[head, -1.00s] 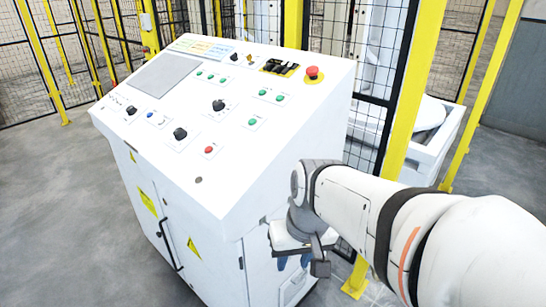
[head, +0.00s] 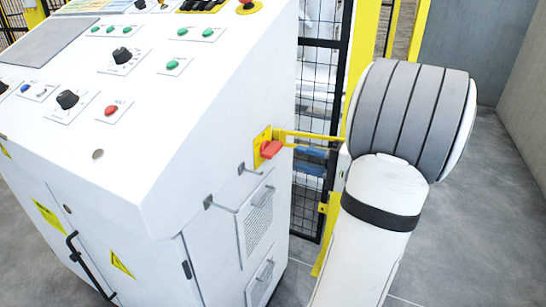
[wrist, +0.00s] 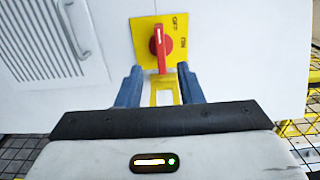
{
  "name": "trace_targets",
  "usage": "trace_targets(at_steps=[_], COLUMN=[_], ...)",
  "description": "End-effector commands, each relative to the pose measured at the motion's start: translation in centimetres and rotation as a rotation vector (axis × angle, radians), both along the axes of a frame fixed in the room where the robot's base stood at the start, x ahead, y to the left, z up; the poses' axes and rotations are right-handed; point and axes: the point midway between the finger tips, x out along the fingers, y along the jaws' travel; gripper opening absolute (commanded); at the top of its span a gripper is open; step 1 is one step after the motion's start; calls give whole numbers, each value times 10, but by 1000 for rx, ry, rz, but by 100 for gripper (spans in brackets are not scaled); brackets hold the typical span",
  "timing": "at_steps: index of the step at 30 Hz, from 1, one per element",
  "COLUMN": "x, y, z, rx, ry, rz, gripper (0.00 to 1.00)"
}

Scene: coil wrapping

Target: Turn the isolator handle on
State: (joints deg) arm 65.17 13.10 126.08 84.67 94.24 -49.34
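The isolator handle (head: 270,149) is red and sits on a yellow plate (head: 262,136) on the cabinet's right side. In the wrist view the handle (wrist: 160,50) stands upright in the picture, its white line along its length. The plate (wrist: 144,28) carries sideways lettering, OFF at the upper right and ON lower, right of the handle. My gripper (wrist: 160,84) is open; its two blue fingers lie below the handle's lower end, one on each side, apart from it. In the head view the gripper (head: 312,160) is just right of the handle, partly hidden.
A yellow bar (wrist: 154,94) shows between the fingers. The white cabinet (head: 150,180) has a sloped panel of buttons and knobs. Below the isolator are a vent (head: 257,222) and metal handles. A mesh fence (head: 320,80) with yellow posts stands behind.

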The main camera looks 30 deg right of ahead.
Motion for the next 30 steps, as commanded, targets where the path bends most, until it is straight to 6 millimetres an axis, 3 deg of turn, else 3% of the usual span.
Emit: trace_targets(at_steps=[15,26,30], x=[57,63,63], y=[32,34,34], z=[0,1,1], rx=[1,2,2], ry=[-5,-5,-5], rz=[-12,-15,-15], gripper=[34,34,23])
